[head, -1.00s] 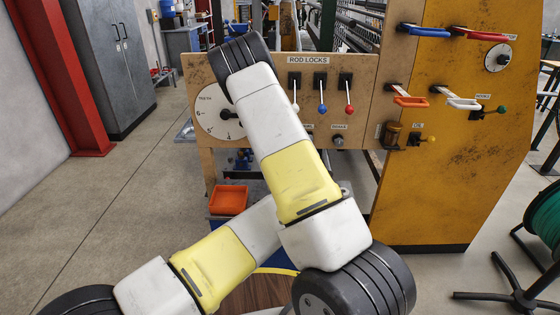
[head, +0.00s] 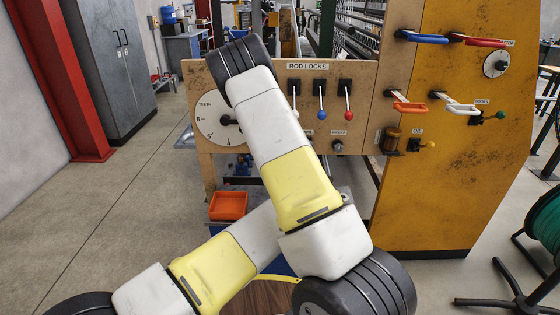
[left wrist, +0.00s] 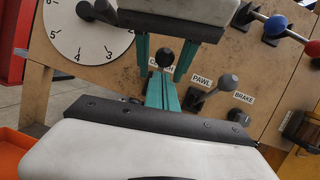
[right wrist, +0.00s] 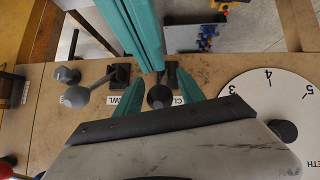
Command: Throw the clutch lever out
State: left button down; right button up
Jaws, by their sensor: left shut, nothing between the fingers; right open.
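My right gripper (right wrist: 162,86) is open, with one finger on each side of the knob. I cannot tell whether any finger touches it. In the right wrist view the left fingers reach close to the knob from above.
The grey pawl lever (left wrist: 228,82) and the brake knob (left wrist: 238,116) sit right of the clutch. The teeth dial (left wrist: 85,32) is to its left. Rod lock levers, such as the red one (head: 348,115), are above. An orange tray (head: 228,206) sits below the panel.

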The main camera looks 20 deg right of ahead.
jog(key=s+a+r+g+y, duration=0.1)
jog(key=s+a+r+y, duration=0.35)
jog(key=s+r, duration=0.85)
jog(key=s+a+r+g+y, duration=0.1)
jog(key=s+a+r+y, duration=0.2)
jog(key=s+a+r, duration=0.9)
jog(key=s+d+n, duration=0.1)
jog(key=s+d, duration=0.2)
jog(key=s, duration=0.8)
jog(key=s+d+r+n+g, duration=0.1)
jog(key=s+d, duration=0.2)
jog(key=s, duration=0.8)
jog(key=shift+s+d+r+n+h, duration=0.2)
jog(key=shift+r+n+h, duration=0.1)
jog(key=shift+h, duration=0.15)
